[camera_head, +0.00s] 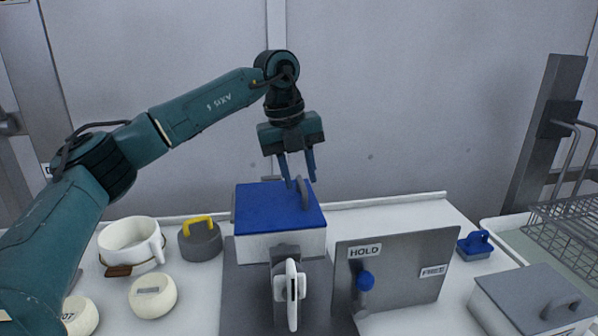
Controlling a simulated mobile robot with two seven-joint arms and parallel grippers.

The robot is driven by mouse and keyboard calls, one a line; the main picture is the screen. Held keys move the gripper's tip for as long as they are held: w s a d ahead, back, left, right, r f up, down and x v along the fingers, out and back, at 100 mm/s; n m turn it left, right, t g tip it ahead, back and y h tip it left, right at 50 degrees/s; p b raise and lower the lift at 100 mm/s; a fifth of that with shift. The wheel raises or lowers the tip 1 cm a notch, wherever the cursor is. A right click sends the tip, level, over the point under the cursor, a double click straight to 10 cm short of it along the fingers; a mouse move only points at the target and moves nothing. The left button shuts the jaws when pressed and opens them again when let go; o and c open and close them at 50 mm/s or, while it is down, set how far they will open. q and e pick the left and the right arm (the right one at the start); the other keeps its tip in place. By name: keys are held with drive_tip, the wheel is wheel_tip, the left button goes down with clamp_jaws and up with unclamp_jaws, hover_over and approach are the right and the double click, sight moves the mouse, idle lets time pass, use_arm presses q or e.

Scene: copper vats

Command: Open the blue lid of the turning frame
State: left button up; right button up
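The turning frame's box is white with a closed blue lid (268,208) and stands in the middle of the table. A grey loop handle (304,192) stands up on the lid's right part. My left gripper (299,181) points down just above the lid, with its two blue fingers apart. The fingertips are at the top of the handle; I cannot tell whether they touch it. In front of the box is a grey bracket with a white lever (290,292). My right gripper is not in view.
A grey panel (410,265) with HOLD and FREE labels and a blue knob (365,281) stands right of the frame. A white pot (128,240), a grey weight with a yellow handle (200,243) and cream round pieces (152,303) are left. A grey lidded box (510,300) is right.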

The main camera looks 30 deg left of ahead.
use_arm(q)
clamp_jaws()
idle(0.4)
